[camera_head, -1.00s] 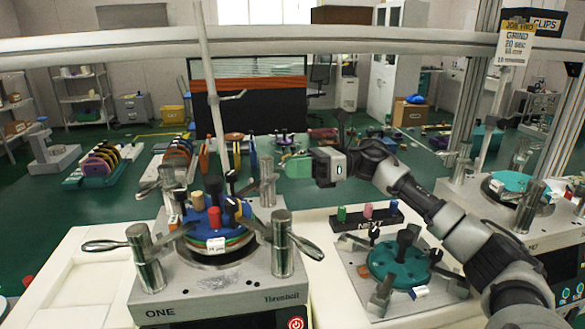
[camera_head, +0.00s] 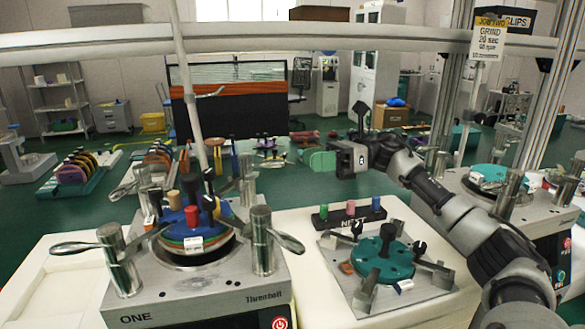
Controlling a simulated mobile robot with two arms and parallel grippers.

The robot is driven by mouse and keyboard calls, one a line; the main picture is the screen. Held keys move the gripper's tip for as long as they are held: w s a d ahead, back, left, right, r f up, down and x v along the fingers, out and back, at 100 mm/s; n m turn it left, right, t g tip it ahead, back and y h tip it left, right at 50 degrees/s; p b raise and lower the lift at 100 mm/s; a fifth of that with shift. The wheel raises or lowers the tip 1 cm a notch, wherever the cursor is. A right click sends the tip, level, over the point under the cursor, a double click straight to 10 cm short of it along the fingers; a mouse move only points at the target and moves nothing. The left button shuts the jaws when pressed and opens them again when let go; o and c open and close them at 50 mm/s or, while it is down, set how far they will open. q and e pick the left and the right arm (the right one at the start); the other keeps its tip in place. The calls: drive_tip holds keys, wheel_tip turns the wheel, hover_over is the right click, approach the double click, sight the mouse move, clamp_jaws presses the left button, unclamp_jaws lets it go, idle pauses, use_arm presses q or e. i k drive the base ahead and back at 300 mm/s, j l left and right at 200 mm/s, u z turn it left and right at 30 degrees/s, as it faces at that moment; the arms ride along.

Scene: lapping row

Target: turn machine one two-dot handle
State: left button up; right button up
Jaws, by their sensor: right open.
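Machine one (camera_head: 196,292) is the grey machine at the lower left, marked ONE. Metal posts with lever handles stand around its blue plate stack (camera_head: 180,225). The front left handle (camera_head: 75,248) points left, the front right handle (camera_head: 289,243) points right and down, and a rear left handle (camera_head: 122,191) points left. The rear right post (camera_head: 248,180) is partly hidden. I cannot make out dots on any handle. My right gripper (camera_head: 319,160) is open and empty, with green fingers, in the air behind and right of machine one, touching no handle. My left gripper is out of view.
A NEXT block (camera_head: 349,217) with coloured pegs and a teal plate in a fixture (camera_head: 383,260) stand right of machine one. Another machine (camera_head: 463,200) is at the right. A pale rail (camera_head: 270,42) crosses above.

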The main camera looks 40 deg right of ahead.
sight(261, 232)
drive_tip(key=k+j, duration=0.3)
drive_tip(key=k, duration=0.15)
drive_tip(key=k+j, duration=0.3)
drive_tip(key=k, duration=0.15)
drive_tip(key=k+j, duration=0.3)
drive_tip(key=k, duration=0.2)
drive_tip(key=k+j, duration=0.3)
drive_tip(key=k, duration=0.15)
